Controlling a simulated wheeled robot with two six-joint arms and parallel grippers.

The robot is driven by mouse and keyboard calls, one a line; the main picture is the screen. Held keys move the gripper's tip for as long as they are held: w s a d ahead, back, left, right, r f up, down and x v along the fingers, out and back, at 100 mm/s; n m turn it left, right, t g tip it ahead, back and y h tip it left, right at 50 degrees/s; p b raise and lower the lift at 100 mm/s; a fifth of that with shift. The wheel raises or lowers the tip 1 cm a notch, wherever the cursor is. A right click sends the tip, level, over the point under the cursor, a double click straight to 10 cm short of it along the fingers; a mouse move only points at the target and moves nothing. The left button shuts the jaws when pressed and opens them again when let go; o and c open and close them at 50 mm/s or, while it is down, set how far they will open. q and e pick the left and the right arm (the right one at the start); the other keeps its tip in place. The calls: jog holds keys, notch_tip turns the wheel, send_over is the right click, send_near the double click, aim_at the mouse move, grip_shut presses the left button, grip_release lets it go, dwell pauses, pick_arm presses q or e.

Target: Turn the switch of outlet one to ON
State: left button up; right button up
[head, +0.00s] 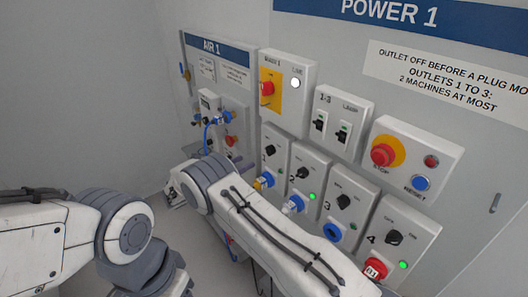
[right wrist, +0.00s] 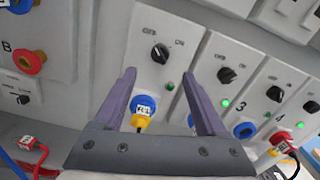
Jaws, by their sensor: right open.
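The outlet one panel (head: 274,139) is the leftmost of the lower row in the head view. In the right wrist view its black rotary switch (right wrist: 160,53) sits between printed labels, with its mark seeming to lean up and left, toward OFF. Below are a small green lamp (right wrist: 170,86), too small to tell if lit, and a yellow plug (right wrist: 142,122) in a blue socket. My right gripper (right wrist: 158,75) is open and empty, its purple fingers on either side of this panel's middle, tips below the switch; contact cannot be told. My left arm shows in the head view, its gripper does not.
Outlet two's switch (right wrist: 226,75) and outlets three and four stand close on the right, with green lamps and plugs. A red stop button (head: 383,154) is above them. The AIR 1 panel (head: 207,75) with fittings and a blue hose is on the left.

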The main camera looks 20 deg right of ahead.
aim_at(267, 151)
jog(key=p+x, duration=0.4)
jog(key=x, duration=0.4)
jog(key=shift+d+r, duration=0.15)
jog(key=shift+d, duration=0.15)
jog(key=shift+w+d, duration=0.3)
jog(key=shift+d, duration=0.3)
grip_shut()
